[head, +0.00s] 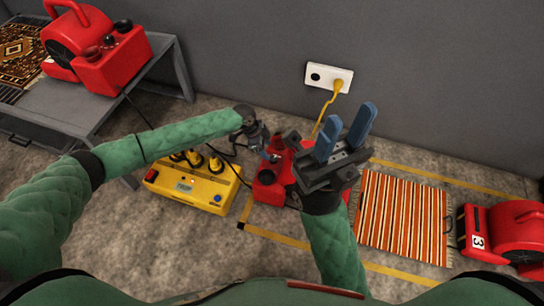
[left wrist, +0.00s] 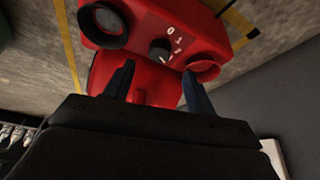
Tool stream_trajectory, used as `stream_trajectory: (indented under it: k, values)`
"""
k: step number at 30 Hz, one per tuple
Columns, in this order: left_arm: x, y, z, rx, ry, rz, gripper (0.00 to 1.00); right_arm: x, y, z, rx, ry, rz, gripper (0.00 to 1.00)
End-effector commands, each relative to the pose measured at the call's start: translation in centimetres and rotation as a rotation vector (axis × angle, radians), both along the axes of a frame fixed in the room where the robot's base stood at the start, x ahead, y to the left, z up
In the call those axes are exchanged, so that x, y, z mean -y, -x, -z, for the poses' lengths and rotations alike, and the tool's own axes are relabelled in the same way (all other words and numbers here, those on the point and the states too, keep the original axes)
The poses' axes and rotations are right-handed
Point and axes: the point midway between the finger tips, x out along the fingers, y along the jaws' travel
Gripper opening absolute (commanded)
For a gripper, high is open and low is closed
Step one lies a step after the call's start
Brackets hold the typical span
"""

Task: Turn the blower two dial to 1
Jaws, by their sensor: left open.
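A red blower (head: 268,192) stands on the floor in the middle of the head view, largely hidden by my two grippers. I cannot read its number. In the left wrist view a red blower (left wrist: 205,30) shows a small black dial (left wrist: 160,49) with 0, 1 and further marks beside it; its exact setting is too small to tell. My left gripper (head: 273,154) is open over the middle blower. Its two fingers (left wrist: 157,72) point toward the dial, one on each side, with nothing between them. My right gripper (head: 345,130) is open and empty, raised in front of the wall.
A yellow power box (head: 193,187) with several plugs stands left of the middle blower. A blower marked 3 (head: 510,230) is at the right, beside a striped rug (head: 403,217). Another red blower (head: 95,48) sits on a grey table (head: 75,112). A wall socket (head: 329,78) holds a yellow plug.

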Motion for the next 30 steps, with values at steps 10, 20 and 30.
stream_trajectory:
  k: [10, 20, 30]
  values:
    - [1.9, 0.1, 4.8, -0.001, -0.001, -0.001, 0.56, -0.4, -0.1, 1.4, -0.002, 0.01, -0.01, 0.36]
    - [2.5, 0.1, 6.0, 0.0, -0.001, -0.001, 0.56, -0.5, -0.1, 1.8, -0.007, 0.022, -0.006, 0.36]
    - [2.4, 0.1, 6.0, 0.0, -0.001, -0.001, 0.22, -0.5, -0.1, 1.8, -0.008, 0.022, -0.006, 0.36]
